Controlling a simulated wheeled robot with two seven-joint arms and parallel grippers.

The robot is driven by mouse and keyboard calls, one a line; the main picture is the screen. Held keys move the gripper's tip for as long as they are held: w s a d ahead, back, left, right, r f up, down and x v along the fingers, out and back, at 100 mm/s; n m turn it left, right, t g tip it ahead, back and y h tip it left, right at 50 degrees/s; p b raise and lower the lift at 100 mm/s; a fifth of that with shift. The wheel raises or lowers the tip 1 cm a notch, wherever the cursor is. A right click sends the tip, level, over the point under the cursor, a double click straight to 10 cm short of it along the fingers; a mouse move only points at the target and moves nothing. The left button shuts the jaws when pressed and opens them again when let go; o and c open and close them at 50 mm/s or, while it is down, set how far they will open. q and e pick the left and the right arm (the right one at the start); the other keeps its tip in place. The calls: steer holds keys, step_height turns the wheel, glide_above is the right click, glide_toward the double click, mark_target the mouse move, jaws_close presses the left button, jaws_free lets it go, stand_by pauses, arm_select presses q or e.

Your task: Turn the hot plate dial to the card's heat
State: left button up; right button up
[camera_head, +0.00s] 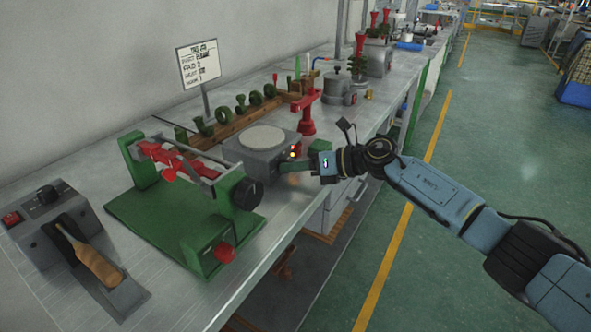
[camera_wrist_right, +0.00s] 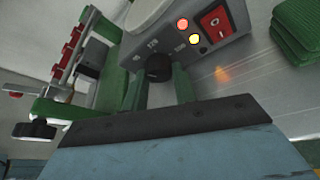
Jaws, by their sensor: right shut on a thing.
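The hot plate (camera_head: 242,156) is a grey box with a pale round top, standing mid-bench. Its black dial (camera_wrist_right: 158,67) shows in the right wrist view, with small white numbers around it, too blurred to read surely. My right gripper (camera_head: 283,168) reaches the hot plate's front from the right; its green fingers (camera_wrist_right: 160,80) stand on either side of the dial, shut on it. The head view hides the dial behind the gripper. The job card (camera_head: 198,64) stands upright behind; its heat line is too small to read surely. My left gripper is not in view.
A green-based fixture (camera_head: 150,222) with red clamps stands left of the hot plate. A grey unit with a wooden-handled tool (camera_head: 100,265) is at the near left. A red stand (camera_head: 306,118) is behind the hot plate.

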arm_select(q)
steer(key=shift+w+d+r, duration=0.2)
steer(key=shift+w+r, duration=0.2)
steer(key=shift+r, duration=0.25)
arm_select(e)
steer(key=shift+m+y, duration=0.3)
steer(key=shift+m, duration=0.2)
steer(key=o, duration=1)
steer(key=shift+d, duration=0.1)
steer(key=shift+s+d, duration=0.1)
steer(key=shift+d, duration=0.1)
arm_select(q)
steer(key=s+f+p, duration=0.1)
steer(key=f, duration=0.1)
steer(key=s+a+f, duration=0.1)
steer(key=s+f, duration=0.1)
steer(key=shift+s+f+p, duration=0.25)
steer(key=shift+p, duration=0.1)
arm_select(e)
steer(key=v, duration=1.2)
steer(key=shift+d+r, duration=0.25)
steer(key=shift+d, duration=0.15)
